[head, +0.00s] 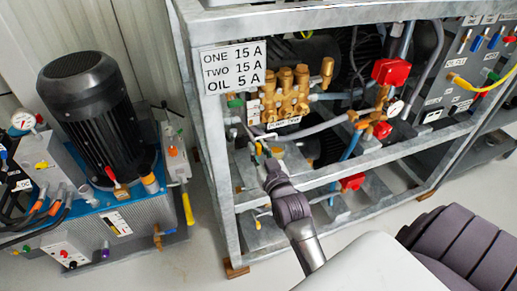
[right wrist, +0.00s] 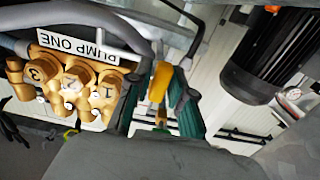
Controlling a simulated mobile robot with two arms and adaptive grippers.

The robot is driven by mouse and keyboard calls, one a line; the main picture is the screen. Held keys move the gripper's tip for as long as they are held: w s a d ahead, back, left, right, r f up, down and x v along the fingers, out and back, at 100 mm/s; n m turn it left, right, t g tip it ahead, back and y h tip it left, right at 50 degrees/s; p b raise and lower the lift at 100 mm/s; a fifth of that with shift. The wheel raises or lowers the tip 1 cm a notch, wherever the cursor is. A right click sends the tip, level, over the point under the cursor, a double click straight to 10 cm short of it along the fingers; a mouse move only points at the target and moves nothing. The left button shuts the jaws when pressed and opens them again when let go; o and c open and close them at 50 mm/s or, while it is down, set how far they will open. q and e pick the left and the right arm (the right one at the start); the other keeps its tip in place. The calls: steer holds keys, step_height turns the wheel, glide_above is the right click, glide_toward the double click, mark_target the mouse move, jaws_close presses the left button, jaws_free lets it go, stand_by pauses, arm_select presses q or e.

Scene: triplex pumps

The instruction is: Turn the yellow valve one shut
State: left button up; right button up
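The yellow valve handle (right wrist: 159,82) stands between the two fingers of my right gripper (right wrist: 161,85) in the right wrist view. Gaps show on both sides of it, so the fingers look open around it, not clamped. In the head view, my right gripper (head: 261,151) reaches inside the pump frame, just below the brass pump head. Only a small piece of the yellow handle (head: 258,148) shows there, and the valve body is mostly hidden by the gripper. The PUMP ONE label (right wrist: 77,45) is beside the brass pump (right wrist: 75,83). My left gripper is not in view.
Grey frame rails (head: 345,172) surround the pump space. Grey hoses (head: 318,127) and red-capped brass fittings (head: 390,72) lie right of the gripper. Another yellow handle (head: 258,224) sits lower down.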

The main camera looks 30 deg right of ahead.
steer(key=shift+o, duration=1)
steer(key=v, duration=1.2)
